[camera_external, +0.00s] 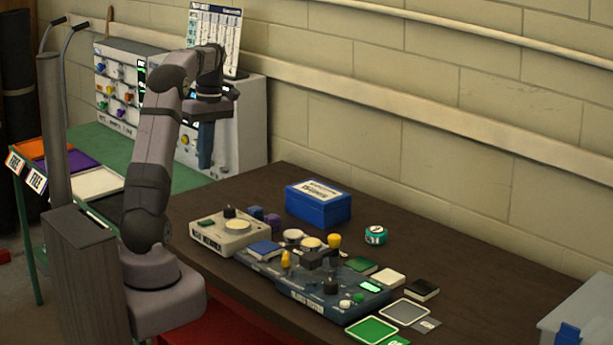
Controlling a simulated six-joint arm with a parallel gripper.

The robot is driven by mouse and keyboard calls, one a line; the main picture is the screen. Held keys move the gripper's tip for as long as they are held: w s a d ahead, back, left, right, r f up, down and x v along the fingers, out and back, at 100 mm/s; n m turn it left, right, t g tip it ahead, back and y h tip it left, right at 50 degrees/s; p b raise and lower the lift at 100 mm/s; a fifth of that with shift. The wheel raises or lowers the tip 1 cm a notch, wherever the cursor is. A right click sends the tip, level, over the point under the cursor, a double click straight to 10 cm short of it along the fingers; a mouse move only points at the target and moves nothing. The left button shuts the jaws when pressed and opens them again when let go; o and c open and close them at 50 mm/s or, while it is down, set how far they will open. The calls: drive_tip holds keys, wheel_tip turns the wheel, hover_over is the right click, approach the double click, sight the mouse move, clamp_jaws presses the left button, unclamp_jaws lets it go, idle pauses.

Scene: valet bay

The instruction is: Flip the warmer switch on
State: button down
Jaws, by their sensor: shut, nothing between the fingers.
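My gripper (206,160) points down, shut and empty. It is high up, in front of a pale cabinet and left of the dark table. I cannot tell for certain which control is the warmer switch. A beige box (212,240) on the table has a label too small to read, a round pale disc, a black knob and a green patch. Right of it is a long blue-grey panel (325,297) with yellow levers, a black lever (331,287), round buttons and a lit green rectangle (371,287). My gripper is apart from both.
A blue labelled box (318,205) and a teal round tin (376,235) stand behind the panel. Flat green, white and grey squares lie at its right. A grey box (580,318) is at the right edge. The table's (475,265) right-hand part is clear.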

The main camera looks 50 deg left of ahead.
sight(201, 222)
drive_tip(key=shift+f, duration=0.1)
idle(0.4)
drive_tip(key=f+p, duration=0.1)
drive_tip(key=f, duration=0.3)
drive_tip(key=s+f+p, duration=0.1)
drive_tip(key=f, duration=0.4)
drive_tip(key=f+p, duration=0.1)
drive_tip(key=f, duration=0.3)
drive_tip(key=shift+s+f+p, duration=0.3)
drive_tip(key=shift+s+f, duration=0.05)
drive_tip(key=shift+s+f, duration=0.15)
drive_tip(key=shift+f, duration=0.2)
drive_tip(key=shift+r, duration=0.15)
